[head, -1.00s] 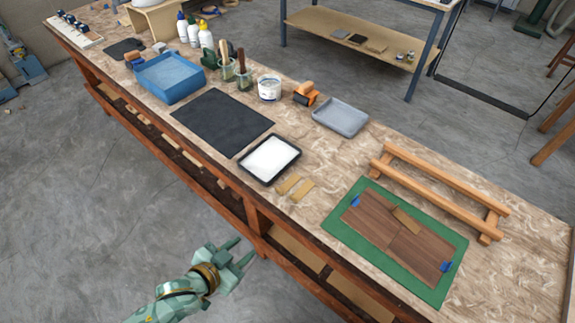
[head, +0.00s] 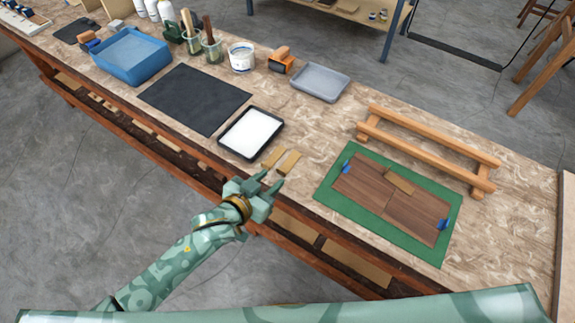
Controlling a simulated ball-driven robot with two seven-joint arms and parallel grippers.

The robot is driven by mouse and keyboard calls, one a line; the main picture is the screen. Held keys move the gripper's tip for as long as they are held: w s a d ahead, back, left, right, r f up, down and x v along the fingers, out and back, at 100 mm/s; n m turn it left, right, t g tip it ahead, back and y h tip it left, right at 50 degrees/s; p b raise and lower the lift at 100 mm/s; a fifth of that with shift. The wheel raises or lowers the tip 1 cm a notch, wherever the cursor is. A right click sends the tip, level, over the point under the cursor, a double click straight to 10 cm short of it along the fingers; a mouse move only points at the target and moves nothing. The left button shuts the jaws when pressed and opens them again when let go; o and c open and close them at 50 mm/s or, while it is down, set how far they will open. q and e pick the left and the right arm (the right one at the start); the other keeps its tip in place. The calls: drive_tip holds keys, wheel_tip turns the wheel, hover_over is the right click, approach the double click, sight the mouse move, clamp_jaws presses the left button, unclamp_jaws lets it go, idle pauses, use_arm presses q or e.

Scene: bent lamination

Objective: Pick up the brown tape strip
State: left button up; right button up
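Two short brown tape strips lie side by side on the workbench, a left strip (head: 272,157) and a right strip (head: 289,162), just right of the white tray. Another brown strip (head: 399,180) lies across the seam between two dark wood sheets (head: 375,190) on the green mat (head: 335,200). My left gripper (head: 269,180) is at the bench's front edge, just in front of the two loose strips in the picture. Its two fingers are apart with nothing between them. My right gripper is out of view.
A black-rimmed tray with white contents (head: 251,133) stands left of the strips. A wooden rail frame (head: 425,150) stands behind the mat. A grey tray (head: 320,82), black mat (head: 194,98) and blue bin (head: 131,57) stand farther back. Bare bench lies right of the strips.

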sight(280, 171)
use_arm(q)
drive_tip(key=b+x, duration=0.1)
drive_tip(key=x, duration=0.3)
drive_tip(key=shift+a+f+b, duration=0.1)
drive_tip(key=shift+f+b, duration=0.25)
drive_tip(key=shift+f, duration=0.05)
drive_tip(key=shift+w+d, duration=0.25)
drive_tip(key=shift+w, duration=0.15)
drive_tip(key=shift+s, duration=0.1)
drive_tip(key=shift+c, duration=0.3)
drive_tip(key=c, duration=0.7)
